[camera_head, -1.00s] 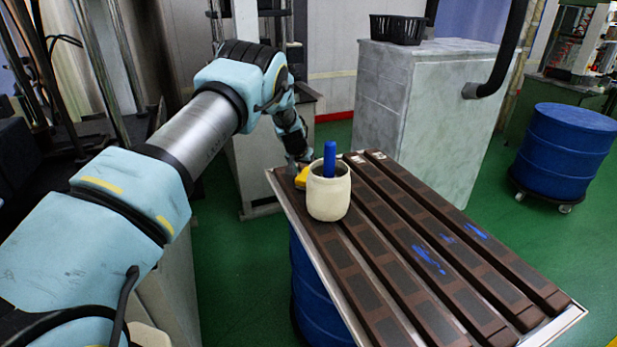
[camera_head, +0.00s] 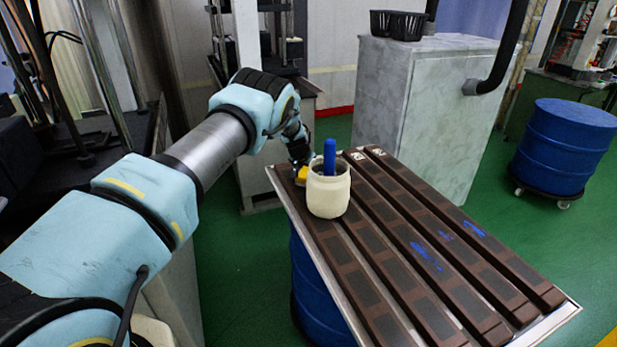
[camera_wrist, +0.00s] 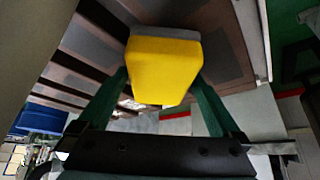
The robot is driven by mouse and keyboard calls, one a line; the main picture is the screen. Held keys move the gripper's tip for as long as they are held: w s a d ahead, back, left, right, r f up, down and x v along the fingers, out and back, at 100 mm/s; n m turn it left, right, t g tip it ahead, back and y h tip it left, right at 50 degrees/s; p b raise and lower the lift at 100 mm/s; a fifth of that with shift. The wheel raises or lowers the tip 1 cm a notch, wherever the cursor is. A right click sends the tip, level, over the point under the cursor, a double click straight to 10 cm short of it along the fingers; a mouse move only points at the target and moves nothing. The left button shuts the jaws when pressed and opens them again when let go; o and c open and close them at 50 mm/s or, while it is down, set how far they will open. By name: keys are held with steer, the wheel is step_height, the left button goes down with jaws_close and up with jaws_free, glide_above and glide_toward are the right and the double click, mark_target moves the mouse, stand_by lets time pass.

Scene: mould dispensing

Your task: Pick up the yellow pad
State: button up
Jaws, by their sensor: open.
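The yellow pad (camera_wrist: 163,70) shows large in the wrist view, with a grey layer along its far edge. In the head view the yellow pad (camera_head: 301,174) is a small patch on the brown slats, just left of and behind a cream pot (camera_head: 328,193) holding a blue-handled tool (camera_head: 329,157). My gripper (camera_wrist: 160,88) is open, with one green finger on each side of the pad. I cannot tell whether the fingers touch it. In the head view the arm's end is over the pad and partly hides it.
The pot stands close beside the pad on the slatted table (camera_head: 440,240). The slats to the right are clear apart from blue smears. A grey cabinet (camera_head: 420,110) with black baskets (camera_head: 398,24) stands behind. A blue drum (camera_head: 565,147) stands at right.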

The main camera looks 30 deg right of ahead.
mark_target(308, 171)
steer(key=shift+f+b, duration=0.2)
steer(key=shift+b, duration=0.2)
steer(key=shift+c, duration=0.2)
steer(key=c, duration=1.3)
steer(key=shift+c, duration=0.2)
steer(key=shift+r, duration=0.15)
steer(key=shift+r+p, duration=0.3)
steer(key=shift+p, duration=0.55)
steer(key=shift+r+b, duration=0.35)
steer(key=shift+b, duration=0.3)
step_height(308, 171, up, 9)
steer(key=b, duration=0.3)
